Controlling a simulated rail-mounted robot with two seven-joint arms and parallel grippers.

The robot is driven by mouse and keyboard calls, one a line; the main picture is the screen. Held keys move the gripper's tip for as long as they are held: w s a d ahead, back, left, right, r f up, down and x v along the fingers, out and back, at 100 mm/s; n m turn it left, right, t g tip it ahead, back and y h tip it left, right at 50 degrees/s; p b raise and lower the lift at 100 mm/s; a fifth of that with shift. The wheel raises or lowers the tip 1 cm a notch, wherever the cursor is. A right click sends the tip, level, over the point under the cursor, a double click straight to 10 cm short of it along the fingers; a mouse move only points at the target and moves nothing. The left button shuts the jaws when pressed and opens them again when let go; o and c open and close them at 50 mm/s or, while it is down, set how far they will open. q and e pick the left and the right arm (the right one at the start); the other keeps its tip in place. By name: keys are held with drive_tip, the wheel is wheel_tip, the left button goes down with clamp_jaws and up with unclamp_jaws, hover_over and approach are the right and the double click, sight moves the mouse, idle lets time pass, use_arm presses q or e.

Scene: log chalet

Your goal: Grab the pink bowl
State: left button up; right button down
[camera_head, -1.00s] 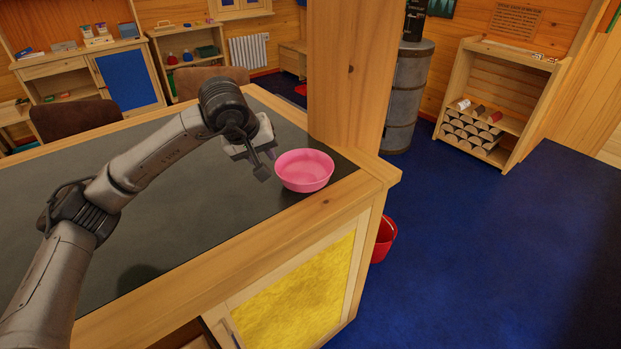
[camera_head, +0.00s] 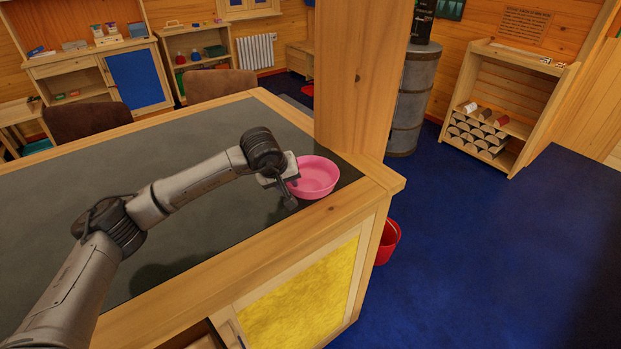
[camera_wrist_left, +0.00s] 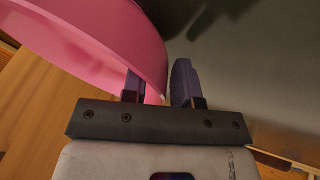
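The pink bowl (camera_head: 318,177) stands upright on the dark top of the counter (camera_head: 215,140), close to the wooden post. My left gripper (camera_head: 291,187) is at the bowl's left side, low over the counter. In the left wrist view the bowl (camera_wrist_left: 105,35) fills the upper left. The two fingers of my left gripper (camera_wrist_left: 158,84) are apart, and the bowl's wall edge shows between them. One finger overlaps the bowl and the other is just outside it. Contact is hard to tell. My right gripper is not in view.
The wooden post (camera_head: 358,80) rises right behind the bowl. The counter's wooden edge (camera_head: 300,225) runs in front of it. A red bucket (camera_head: 388,243) stands on the blue floor beside the counter. The counter top left of my arm is clear.

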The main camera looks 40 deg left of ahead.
use_arm(q)
drive_tip(key=shift+w+f, duration=0.2)
drive_tip(key=shift+f, duration=0.15)
drive_tip(key=shift+c, duration=0.3)
clamp_jaws()
drive_tip(key=shift+r, duration=0.15)
